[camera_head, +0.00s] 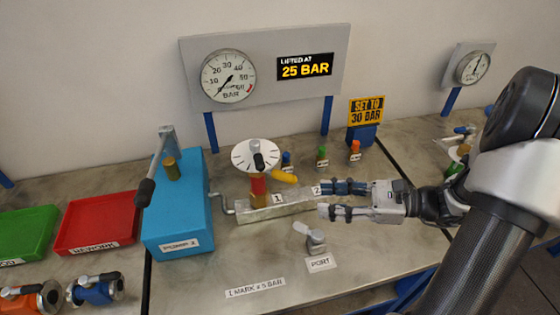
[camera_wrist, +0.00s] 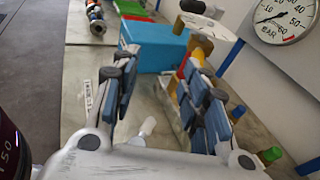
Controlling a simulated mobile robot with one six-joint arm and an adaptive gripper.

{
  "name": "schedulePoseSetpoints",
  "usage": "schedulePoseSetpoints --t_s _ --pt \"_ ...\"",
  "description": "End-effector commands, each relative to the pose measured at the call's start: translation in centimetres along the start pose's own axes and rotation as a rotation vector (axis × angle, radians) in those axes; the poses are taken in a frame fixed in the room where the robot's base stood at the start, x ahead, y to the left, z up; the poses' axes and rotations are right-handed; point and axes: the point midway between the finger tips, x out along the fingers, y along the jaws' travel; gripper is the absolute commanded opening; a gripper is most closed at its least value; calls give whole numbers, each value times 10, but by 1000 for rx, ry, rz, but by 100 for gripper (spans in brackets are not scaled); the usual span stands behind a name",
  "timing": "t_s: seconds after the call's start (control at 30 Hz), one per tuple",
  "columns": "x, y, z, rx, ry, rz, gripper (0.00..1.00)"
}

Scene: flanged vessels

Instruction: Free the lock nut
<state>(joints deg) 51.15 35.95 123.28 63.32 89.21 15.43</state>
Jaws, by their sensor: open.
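A valve stands on a metal block (camera_head: 288,208) marked 1 and 2. It has a white marked dial (camera_head: 243,157) with a dark knob on top, a red body (camera_head: 258,186) below it and a yellow lever (camera_head: 285,177) pointing right. I cannot tell for certain which part is the lock nut; the yellow lever may belong to it. My gripper (camera_head: 329,200) is open and empty, right of the valve, with its fingers pointing left. In the wrist view the fingers (camera_wrist: 163,60) stand apart; the dial (camera_wrist: 197,26) shows beyond them and the right finger partly hides the valve.
A blue pump box (camera_head: 180,218) with a lever stands left. A grey port handle (camera_head: 314,240) is close in front of my gripper. Several small coloured-topped pieces stand behind. The display (camera_head: 304,66) reads "LIFTED AT 25 BAR"; a sign (camera_head: 367,110) reads "SET TO 30 BAR".

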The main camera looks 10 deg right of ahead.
Motion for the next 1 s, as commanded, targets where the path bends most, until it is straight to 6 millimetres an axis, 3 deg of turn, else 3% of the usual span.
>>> schedulePoseSetpoints --t_s 0.03,0.2,0.37,0.57,1.0 --pt "-12 -11 -14 56 -50 -66 41" --pt "-36 -33 -35 153 -156 -206 41" --pt "-37 -39 -38 171 -181 -236 41" --pt "-6 -46 -34 169 -178 -229 41" --pt "86 -68 -20 168 -176 -227 41"
